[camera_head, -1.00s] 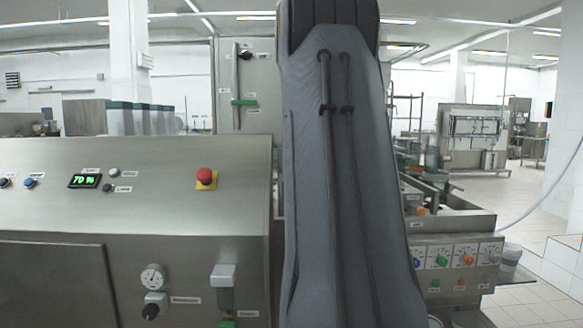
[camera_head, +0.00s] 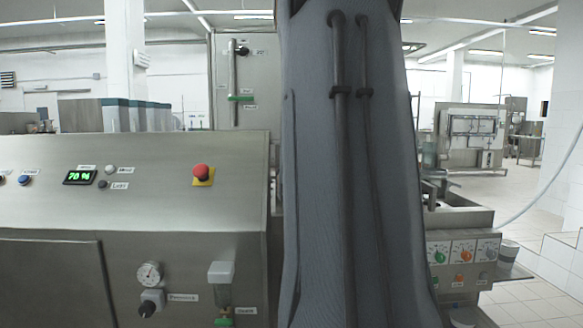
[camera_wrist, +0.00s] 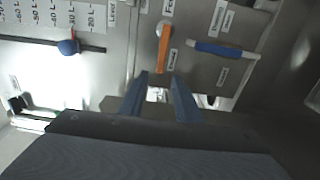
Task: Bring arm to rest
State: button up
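My own grey arm stands upright through the middle of the head view and hides what is behind it. My gripper (camera_wrist: 160,84) shows in the wrist view, its two dark blue fingers apart with nothing held between them. Beyond the fingers is a steel panel (camera_wrist: 200,75) with an orange handle (camera_wrist: 163,46) and a blue handle (camera_wrist: 213,48). My gripper is outside the head view.
A steel control cabinet (camera_head: 110,200) with a red stop button (camera_head: 202,173) fills the left, close to my arm. Tiled floor (camera_head: 530,300) is open at far right.

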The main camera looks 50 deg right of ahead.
jog(key=shift+s+a, duration=0.5)
